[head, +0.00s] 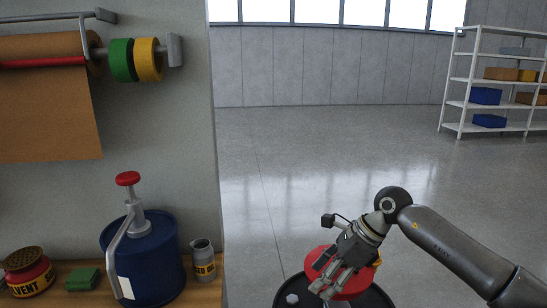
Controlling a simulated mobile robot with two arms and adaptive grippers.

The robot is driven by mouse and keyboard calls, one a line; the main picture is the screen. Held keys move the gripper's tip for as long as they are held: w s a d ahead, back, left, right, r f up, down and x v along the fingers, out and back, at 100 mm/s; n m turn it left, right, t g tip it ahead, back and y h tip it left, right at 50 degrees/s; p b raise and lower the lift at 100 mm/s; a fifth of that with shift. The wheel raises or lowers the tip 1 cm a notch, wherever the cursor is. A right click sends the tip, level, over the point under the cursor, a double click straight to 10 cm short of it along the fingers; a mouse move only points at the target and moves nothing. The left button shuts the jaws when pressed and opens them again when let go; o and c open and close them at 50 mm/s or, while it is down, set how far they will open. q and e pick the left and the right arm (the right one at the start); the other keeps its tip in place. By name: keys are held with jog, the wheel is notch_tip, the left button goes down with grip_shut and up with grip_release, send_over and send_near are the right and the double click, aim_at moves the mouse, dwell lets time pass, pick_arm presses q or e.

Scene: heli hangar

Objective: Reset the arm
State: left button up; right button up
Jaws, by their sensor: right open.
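My right gripper (329,286) is at the bottom of the head view, right of centre, with its arm coming in from the lower right. Its fingers point down and to the left, are open, and show nothing between them. It is in front of a red round disc (357,289) on a dark round top (377,300). I cannot tell whether the fingers touch the disc. My left gripper is not in view.
At left, a wooden bench (207,292) holds a blue pump can (150,255), a small grey can (203,262), a green block (82,279) and a red solvent can (27,272). Tape rolls (122,60) hang above. A white shelf (462,80) stands far right. The floor between is clear.

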jog(key=s+a+r+m+t+y, duration=0.2)
jog(key=s+a+r+m+y, duration=0.15)
jog(key=a+y, duration=0.4)
jog(key=s+a+r+m+t+y, duration=0.2)
jog(key=a+r+m+y, duration=0.25)
jog(key=a, duration=0.55)
jog(key=w+d+f+m+t+h, duration=0.15)
jog(key=d+m+t+h, duration=0.5)
jog(key=m, duration=0.65)
jog(key=w+d+f+m+t+h, duration=0.1)
jog(key=w+d+m+t+h, duration=0.1)
jog(key=d+m+t+h, duration=0.75)
jog(key=s+d+f+m+g+h, duration=0.1)
jog(key=s+d+f+m+g, duration=0.3)
jog(key=f+m, duration=0.35)
jog(key=s+d+f+m+g+h, duration=0.1)
jog(key=s+d+f+m+g, duration=0.25)
jog(key=f+m, duration=0.35)
jog(key=s+d+f+m+g, duration=0.2)
jog(key=s+f+g, duration=0.4)
jog(key=s, duration=0.6)
jog(key=s+d+f+m+g, duration=0.15)
jog(key=s+f+g, duration=0.25)
jog(key=s+f, duration=0.55)
notch_tip(320, 180, down, 22)
jog(key=s, duration=0.3)
jog(key=s+d+f+g, duration=0.2)
jog(key=s+f, duration=1.5)
jog(key=shift+d+f, duration=0.25)
jog(key=shift+f, duration=0.05)
